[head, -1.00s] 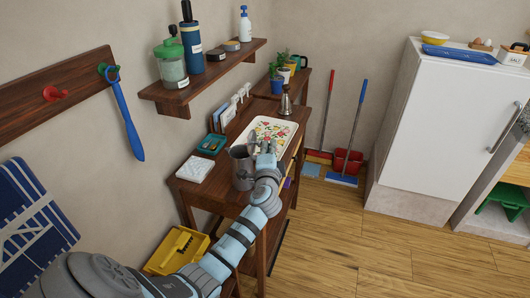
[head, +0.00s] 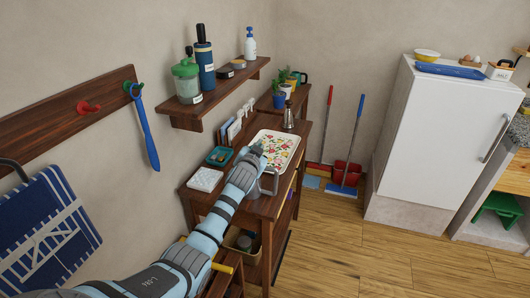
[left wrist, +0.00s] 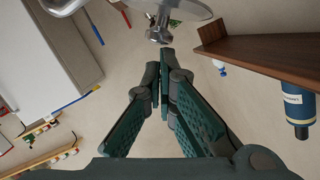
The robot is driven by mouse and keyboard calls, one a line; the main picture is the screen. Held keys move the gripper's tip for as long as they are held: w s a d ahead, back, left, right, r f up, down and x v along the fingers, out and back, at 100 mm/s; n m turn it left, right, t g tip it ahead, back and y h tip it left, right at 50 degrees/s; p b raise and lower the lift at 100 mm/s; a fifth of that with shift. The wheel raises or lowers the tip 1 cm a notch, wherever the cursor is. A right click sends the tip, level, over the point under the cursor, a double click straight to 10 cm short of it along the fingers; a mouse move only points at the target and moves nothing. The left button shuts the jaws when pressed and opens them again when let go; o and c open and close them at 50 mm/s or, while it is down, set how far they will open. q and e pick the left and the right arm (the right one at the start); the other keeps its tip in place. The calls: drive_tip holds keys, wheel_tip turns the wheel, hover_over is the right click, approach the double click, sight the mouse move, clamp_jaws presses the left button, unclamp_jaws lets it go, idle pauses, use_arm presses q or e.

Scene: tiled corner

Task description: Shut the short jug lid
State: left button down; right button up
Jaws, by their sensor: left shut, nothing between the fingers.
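The short jug (head: 271,184) is a grey metal jug on the wooden table, mostly hidden behind my left gripper (head: 257,150) in the head view. In the left wrist view, a shiny metal disc with a knob (left wrist: 160,30), which looks like the jug lid, shows at the top edge. My left gripper (left wrist: 163,65) is shut and empty, its tips just short of the knob in that picture. Contact cannot be told. The jug's rim is hidden, so I cannot tell how far the lid is open. My right gripper is out of view.
A floral tray (head: 276,145) lies behind the jug, with a metal pot (head: 288,116) beyond it. A white tile (head: 205,179) and a teal tray (head: 219,156) lie left. A wall shelf (head: 222,101) with bottles overhangs the left side.

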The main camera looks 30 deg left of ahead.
use_arm(q)
drive_tip(key=shift+a+n, duration=0.3)
drive_tip(key=shift+a, duration=0.1)
drive_tip(key=shift+a+f+n+h, duration=0.1)
drive_tip(key=shift+a+n+h, duration=0.2)
drive_tip(key=shift+n, duration=0.1)
drive_tip(key=shift+a+f+p, duration=0.2)
drive_tip(key=shift+a+p, duration=0.15)
drive_tip(key=shift+a+f, duration=0.25)
drive_tip(key=shift+a, duration=0.25)
drive_tip(key=shift+s+a+f, duration=0.1)
drive_tip(key=shift+s+a, duration=0.2)
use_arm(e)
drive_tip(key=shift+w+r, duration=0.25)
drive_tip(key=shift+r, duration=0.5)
use_arm(q)
drive_tip(key=shift+a+f, duration=0.1)
drive_tip(key=shift+f, duration=0.05)
